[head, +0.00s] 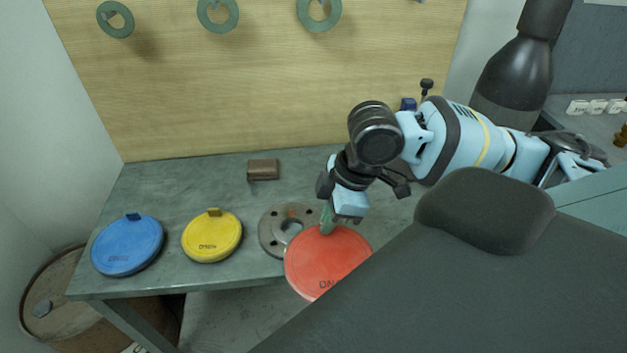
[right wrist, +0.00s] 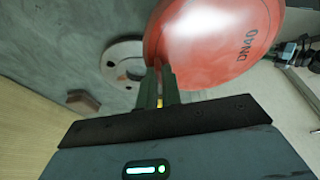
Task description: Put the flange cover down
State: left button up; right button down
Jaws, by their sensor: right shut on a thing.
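A red flange cover (head: 327,262), a round disc with dark "DN" lettering, is held by my right gripper (head: 328,222). In the right wrist view the cover (right wrist: 215,40) reads "DN40", and the right gripper's fingers (right wrist: 160,85) are shut at its edge. The cover is in front of a grey metal flange (head: 284,238) with a centre hole and hides part of its right side. The flange also shows in the right wrist view (right wrist: 118,55), apart from the fingers. I cannot tell how high the cover is above the table. My left gripper is not in view.
A blue cover (head: 128,246) and a yellow cover (head: 212,237) lie on the grey table (head: 205,178) left of the flange. A small brown block (head: 263,169) lies behind. Green rings (head: 218,14) hang on the wooden back board. A rusty barrel (head: 50,305) stands at lower left.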

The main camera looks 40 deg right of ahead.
aim_at(293, 240)
jog(key=shift+s+a+r, duration=0.1)
jog(key=shift+s+a, duration=0.05)
jog(key=shift+s, duration=1.15)
jog(key=shift+w+a+f+m, duration=0.3)
jog(key=shift+w+a+m, duration=0.05)
jog(key=shift+m, duration=0.25)
jog(key=w+a+m, duration=0.1)
jog(key=m, duration=0.1)
jog(key=w+a+f+m+t+h, duration=0.1)
jog(key=w+a+m, duration=0.1)
jog(key=m, duration=0.1)
jog(key=w+a+m+h, duration=0.1)
jog(key=a+m, duration=0.1)
jog(key=m, duration=0.1)
jog(key=shift+w+a+f, duration=0.15)
jog(key=shift+a, duration=0.05)
jog(key=shift+w+a+m+h, duration=0.3)
jog(key=shift+a+m+h, duration=0.15)
jog(key=shift+m, duration=0.45)
jog(key=shift+d, duration=0.1)
